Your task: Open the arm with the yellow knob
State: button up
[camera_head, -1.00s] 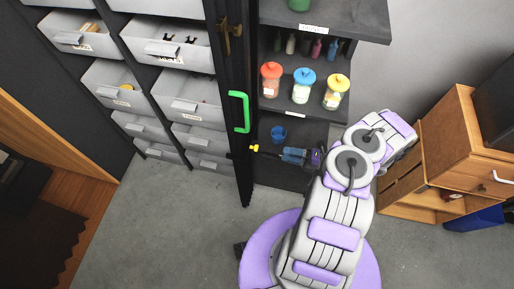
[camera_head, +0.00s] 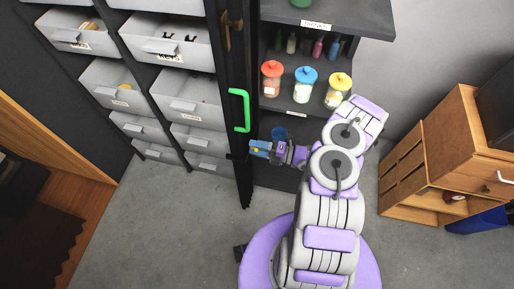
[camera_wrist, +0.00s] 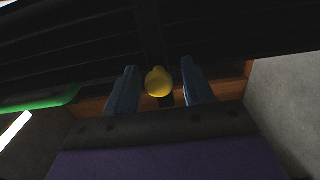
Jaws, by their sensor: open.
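The yellow knob (camera_wrist: 159,82) sits between the two blue fingers of my gripper (camera_wrist: 158,88) in the wrist view. The fingers are open, with a gap on each side of the knob. In the head view my gripper (camera_head: 260,150) is at the dark door's edge, and the knob is mostly covered by the fingers. The arm that bears the knob is dark and hard to make out against the door. A green handle (camera_head: 239,110) is on the door (camera_head: 243,185), just above my gripper; it also shows at the left in the wrist view (camera_wrist: 45,103).
Grey drawers (camera_head: 185,100) fill the left side. A dark shelf at right holds jars with red (camera_head: 272,66), blue (camera_head: 306,75) and yellow (camera_head: 340,79) lids. A blue cup (camera_head: 279,133) is behind my gripper. A wooden cabinet (camera_head: 440,150) stands at right. The grey floor in front is clear.

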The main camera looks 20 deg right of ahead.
jog(key=shift+c, duration=0.5)
grip_shut()
jog(key=shift+f, duration=0.1)
